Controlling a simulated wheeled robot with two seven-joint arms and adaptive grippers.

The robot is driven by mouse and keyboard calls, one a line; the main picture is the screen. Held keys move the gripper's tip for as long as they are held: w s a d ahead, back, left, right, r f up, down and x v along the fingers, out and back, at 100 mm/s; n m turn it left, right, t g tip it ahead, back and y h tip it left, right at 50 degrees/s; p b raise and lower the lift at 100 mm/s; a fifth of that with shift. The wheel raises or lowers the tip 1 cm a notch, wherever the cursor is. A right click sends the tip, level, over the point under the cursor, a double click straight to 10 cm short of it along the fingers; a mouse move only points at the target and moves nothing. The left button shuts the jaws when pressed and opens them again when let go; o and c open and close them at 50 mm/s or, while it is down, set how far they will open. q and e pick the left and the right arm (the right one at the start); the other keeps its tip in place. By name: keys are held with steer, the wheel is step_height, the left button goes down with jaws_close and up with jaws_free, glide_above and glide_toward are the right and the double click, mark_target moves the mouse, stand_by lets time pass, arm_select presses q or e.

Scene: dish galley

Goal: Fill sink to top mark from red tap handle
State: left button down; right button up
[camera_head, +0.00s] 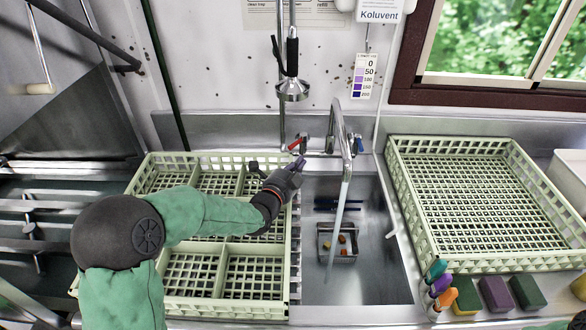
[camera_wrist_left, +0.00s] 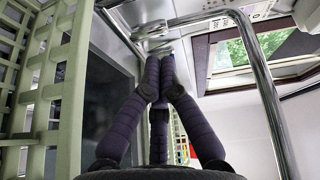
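The steel sink (camera_head: 375,262) is in the middle of the head view. Its tap (camera_head: 333,115) stands at the back edge, with a red handle (camera_head: 293,144) on the left and a blue handle (camera_head: 359,143) on the right. A thin pale stream (camera_head: 341,205) runs from the spout into the sink. Dark bars show on the sink's back wall; I cannot tell the water level. My left gripper (camera_head: 301,162) is just below and in front of the red handle. In the left wrist view its fingers (camera_wrist_left: 155,72) meet at the tips, with nothing visible between. My right gripper is out of view.
A cream rack (camera_head: 283,302) lies left of the sink, under my left arm. Another rack (camera_head: 428,240) is at the right. A small strainer (camera_head: 325,254) with orange bits sits in the sink. Sponges (camera_head: 496,294) and markers line the front right.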

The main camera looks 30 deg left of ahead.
arm_select(q)
steer(key=w+a+f+b, duration=0.1)
steer(key=w+a+b, duration=0.1)
steer(key=w+a, duration=0.2)
steer(key=shift+w+a, duration=0.2)
steer(key=shift+w, duration=0.95)
